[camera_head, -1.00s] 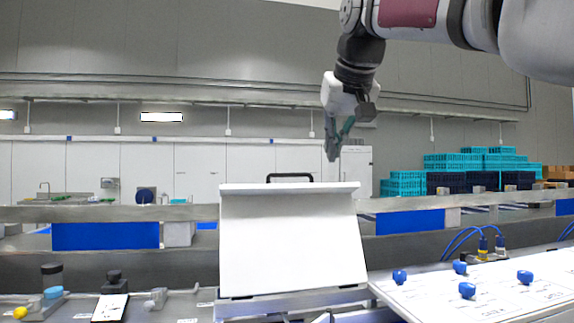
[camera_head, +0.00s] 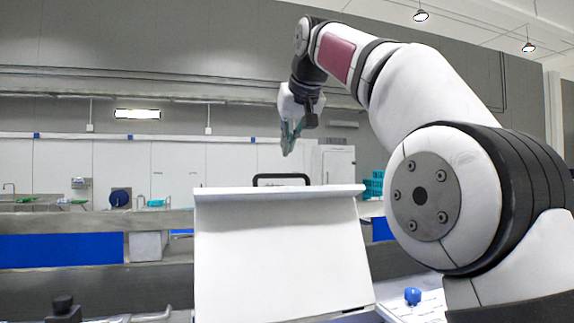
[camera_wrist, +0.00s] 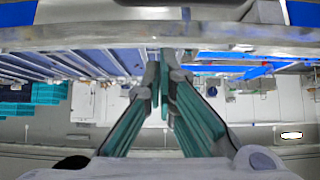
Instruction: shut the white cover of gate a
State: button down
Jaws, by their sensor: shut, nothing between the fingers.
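The white cover (camera_head: 282,255) stands raised in the middle of the head view, its broad flat face toward me and a lip along its top edge. A black handle (camera_head: 281,177) shows just above that edge. My gripper (camera_head: 288,152) is shut and empty. In the head view it appears above the cover's top edge, near the handle, with a gap between them. In the wrist view my gripper's green fingers (camera_wrist: 163,58) come together at the tips. The cover's lower edge and base are cut off in the head view.
A grey rail with a blue panel (camera_head: 62,247) runs behind the cover. A blue knob (camera_head: 413,296) sits on a white panel at lower right. A dark-topped object (camera_head: 63,306) stands at lower left. My arm fills the right side.

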jog(key=shift+w+f+p, duration=0.15)
jog(key=shift+f+p, duration=0.55)
jog(key=shift+f, duration=0.5)
jog(key=shift+w+f+p, duration=0.1)
jog(key=shift+f+p, duration=0.55)
jog(key=shift+f, duration=0.55)
